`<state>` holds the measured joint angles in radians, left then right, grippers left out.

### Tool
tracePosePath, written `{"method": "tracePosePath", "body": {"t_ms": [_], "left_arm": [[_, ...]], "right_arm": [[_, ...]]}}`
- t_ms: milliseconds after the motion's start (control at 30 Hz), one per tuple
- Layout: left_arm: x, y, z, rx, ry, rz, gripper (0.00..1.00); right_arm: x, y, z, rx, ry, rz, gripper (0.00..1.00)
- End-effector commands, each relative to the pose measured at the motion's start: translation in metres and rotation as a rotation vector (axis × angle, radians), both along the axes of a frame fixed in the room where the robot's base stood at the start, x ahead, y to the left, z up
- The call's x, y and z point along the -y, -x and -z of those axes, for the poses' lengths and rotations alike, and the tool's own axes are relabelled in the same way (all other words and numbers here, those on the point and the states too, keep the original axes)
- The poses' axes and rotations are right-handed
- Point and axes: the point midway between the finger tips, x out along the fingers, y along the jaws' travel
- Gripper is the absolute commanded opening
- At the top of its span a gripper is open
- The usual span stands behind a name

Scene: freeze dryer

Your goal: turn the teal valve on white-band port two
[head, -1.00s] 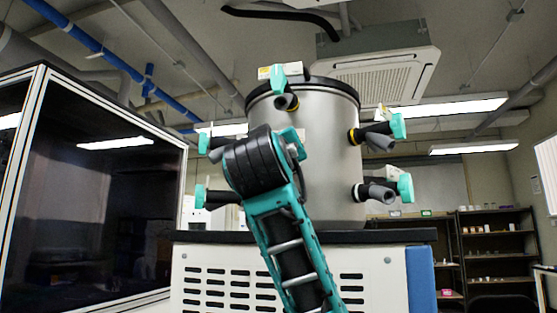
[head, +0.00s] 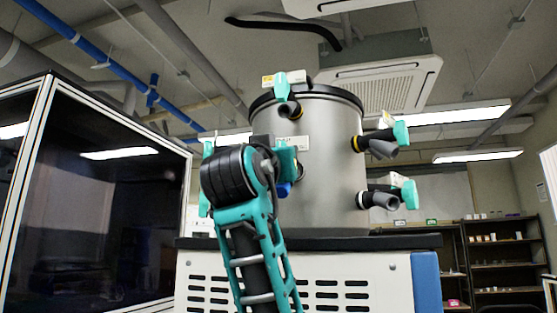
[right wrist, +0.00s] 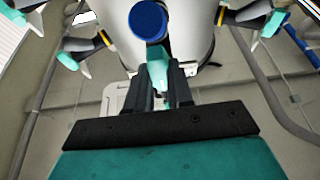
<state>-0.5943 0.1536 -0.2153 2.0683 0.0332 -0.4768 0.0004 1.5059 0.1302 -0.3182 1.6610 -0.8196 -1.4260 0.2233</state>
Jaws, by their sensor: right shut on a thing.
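A silver drum (head: 330,150) stands on the white machine, with several teal-handled valve ports around its side. In the right wrist view, my right gripper (right wrist: 160,80) has its dark fingers closed on the sides of a teal valve handle (right wrist: 157,70). A round blue port end (right wrist: 147,20) sits just beyond this handle; a blue end also shows in the head view (head: 284,188), beside my right wrist. I cannot make out a white band on the held port. My left gripper is in neither view.
Other teal valves stick out at the drum's upper front (head: 281,84), upper right (head: 400,133) and lower right (head: 409,194). A dark glass cabinet (head: 95,190) stands left. Shelves (head: 500,250) stand at the back right.

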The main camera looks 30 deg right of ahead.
Motion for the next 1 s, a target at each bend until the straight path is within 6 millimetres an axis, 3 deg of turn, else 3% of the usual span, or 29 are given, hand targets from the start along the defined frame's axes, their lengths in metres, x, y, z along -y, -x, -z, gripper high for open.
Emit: {"method": "tracePosePath", "body": {"t_ms": [167, 200, 467, 767, 1000], "left_arm": [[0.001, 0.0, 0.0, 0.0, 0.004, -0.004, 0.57], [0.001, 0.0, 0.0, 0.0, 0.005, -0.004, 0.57], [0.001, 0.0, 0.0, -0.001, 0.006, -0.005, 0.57], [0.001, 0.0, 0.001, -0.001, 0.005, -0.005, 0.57], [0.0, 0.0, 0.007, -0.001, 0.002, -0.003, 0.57]], "right_arm": [[0.0, 0.0, 0.0, -0.001, -0.001, -0.001, 0.0], [0.0, 0.0, 0.0, -0.002, 0.0, -0.001, 0.23], [0.0, 0.0, 0.0, -0.001, 0.001, -0.001, 0.47], [-0.003, 0.002, 0.002, -0.001, 0.002, -0.001, 0.47], [-0.033, 0.026, 0.018, 0.002, 0.003, -0.006, 0.47]]}}
